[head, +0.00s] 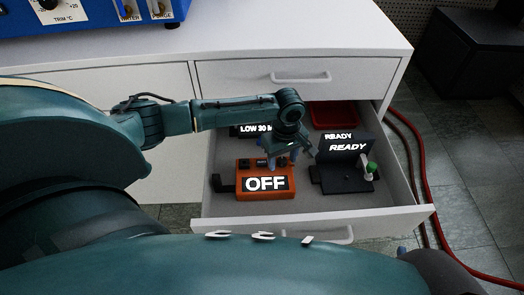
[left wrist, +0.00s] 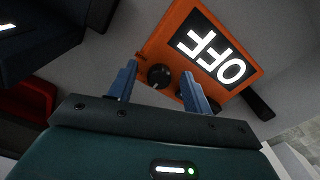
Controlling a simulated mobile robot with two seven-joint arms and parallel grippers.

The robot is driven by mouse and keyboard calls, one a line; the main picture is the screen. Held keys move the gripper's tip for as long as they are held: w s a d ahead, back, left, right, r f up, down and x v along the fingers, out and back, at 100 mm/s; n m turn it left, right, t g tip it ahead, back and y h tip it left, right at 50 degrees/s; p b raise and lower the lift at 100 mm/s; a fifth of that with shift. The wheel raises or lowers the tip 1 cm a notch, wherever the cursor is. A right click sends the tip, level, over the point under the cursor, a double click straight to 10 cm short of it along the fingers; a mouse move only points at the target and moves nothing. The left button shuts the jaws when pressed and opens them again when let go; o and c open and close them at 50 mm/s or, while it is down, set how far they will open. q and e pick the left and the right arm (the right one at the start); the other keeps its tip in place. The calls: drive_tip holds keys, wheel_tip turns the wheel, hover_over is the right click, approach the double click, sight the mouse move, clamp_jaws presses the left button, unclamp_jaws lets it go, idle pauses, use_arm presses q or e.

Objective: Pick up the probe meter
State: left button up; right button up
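The likely probe meter is an orange box (head: 244,184) with a lit OFF display, lying in the open drawer; no label on it names it. It also shows in the left wrist view (left wrist: 160,40), with dark knobs along one edge. My left gripper (head: 279,162) is over the knob edge of the box. In the left wrist view its two blue fingers (left wrist: 158,88) are apart, with a dark knob showing between them and nothing gripped. Contact with the box cannot be told. A small blue tip at the lower right of the head view may be my right gripper; its fingers cannot be made out.
A black device (head: 345,150) reading READY stands right of the orange box, with a green-capped part. A red tray (head: 334,115) and a display reading LOW 30 lie farther back. The drawer front (head: 320,222) is near. Red hoses (head: 424,200) run along the floor at right.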

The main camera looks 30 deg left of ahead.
use_arm(q)
clamp_jaws()
idle(0.3)
idle(0.3)
